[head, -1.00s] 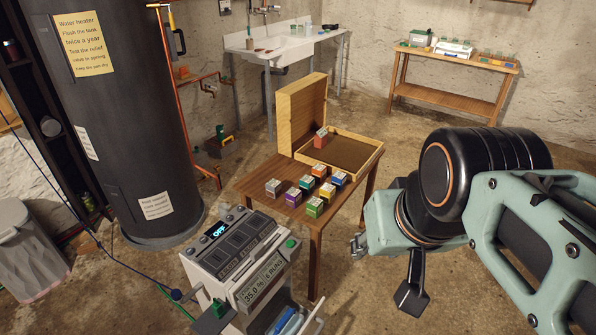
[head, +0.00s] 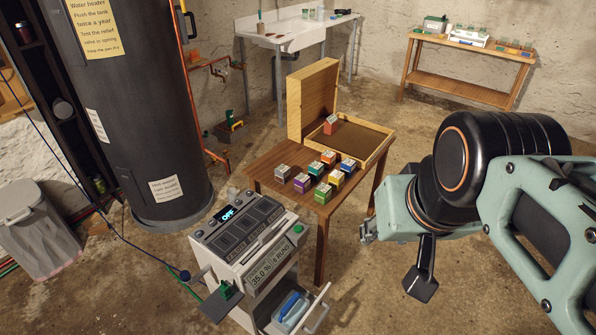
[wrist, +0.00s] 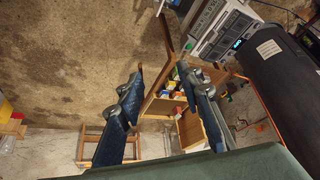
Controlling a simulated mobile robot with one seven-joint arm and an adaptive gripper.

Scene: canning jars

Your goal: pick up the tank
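The tank seems to be the light blue container with a darker blue top (head: 291,309) low in the pulled-out front of the white appliance (head: 250,240), near the bottom of the head view. Its lower part is hidden by the drawer walls. My gripper (head: 368,232) is up and to the right of the tank, clear of it, beside the wooden table. In the wrist view my gripper (wrist: 160,72) has its two fingers wide apart with nothing between them. The appliance also shows at the top of the wrist view (wrist: 222,28); I cannot make out the tank there.
A wooden table (head: 268,168) with several small coloured boxes and an open wooden case (head: 312,95) stands behind the appliance. A dark water heater (head: 140,110) and a grey bin (head: 35,230) are at left. A blue cord hangs left of the appliance. Floor in front is bare.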

